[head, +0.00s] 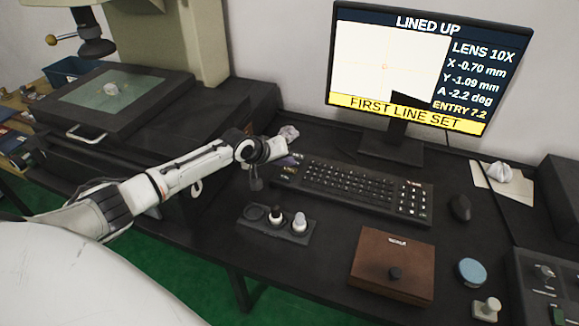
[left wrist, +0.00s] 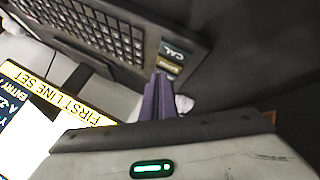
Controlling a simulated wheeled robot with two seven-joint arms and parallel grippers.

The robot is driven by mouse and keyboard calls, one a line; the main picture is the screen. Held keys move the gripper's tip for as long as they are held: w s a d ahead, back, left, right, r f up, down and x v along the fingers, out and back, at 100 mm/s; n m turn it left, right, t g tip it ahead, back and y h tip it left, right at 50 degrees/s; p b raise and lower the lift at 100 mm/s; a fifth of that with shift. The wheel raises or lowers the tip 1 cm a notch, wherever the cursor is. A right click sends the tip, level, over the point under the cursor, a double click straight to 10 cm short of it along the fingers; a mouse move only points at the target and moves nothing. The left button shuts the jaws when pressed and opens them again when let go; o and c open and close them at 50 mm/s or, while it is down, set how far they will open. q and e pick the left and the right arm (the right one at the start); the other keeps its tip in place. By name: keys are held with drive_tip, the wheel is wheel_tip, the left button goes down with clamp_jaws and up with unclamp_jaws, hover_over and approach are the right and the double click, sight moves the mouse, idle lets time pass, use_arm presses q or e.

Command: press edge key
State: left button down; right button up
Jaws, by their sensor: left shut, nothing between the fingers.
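The black keyboard (head: 350,186) lies on the dark bench in front of the monitor. A few larger labelled keys (head: 289,171) sit at its left end, too small to read in the head view. In the left wrist view, the keyboard (left wrist: 90,30) shows a key marked CAL (left wrist: 173,51) and a yellowish key (left wrist: 169,66) whose label I cannot read. My left gripper (head: 293,159) is over the keyboard's left end, its purple fingers shut and empty. In the left wrist view, the fingertips (left wrist: 159,78) appear close beside the yellowish key; contact cannot be told. My right gripper is not in view.
The monitor (head: 425,60) reads LINED UP and FIRST LINE SET. A measuring stage (head: 105,100) stands left. A holder with knobs (head: 275,222), a brown box (head: 393,265) and a mouse (head: 460,207) sit on the bench. Crumpled paper (head: 289,132) lies behind the gripper.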

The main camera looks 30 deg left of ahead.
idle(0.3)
use_arm(q)
wheel_tip(320, 180, up, 3)
drive_tip(key=p, duration=0.3)
drive_tip(key=shift+r, duration=1)
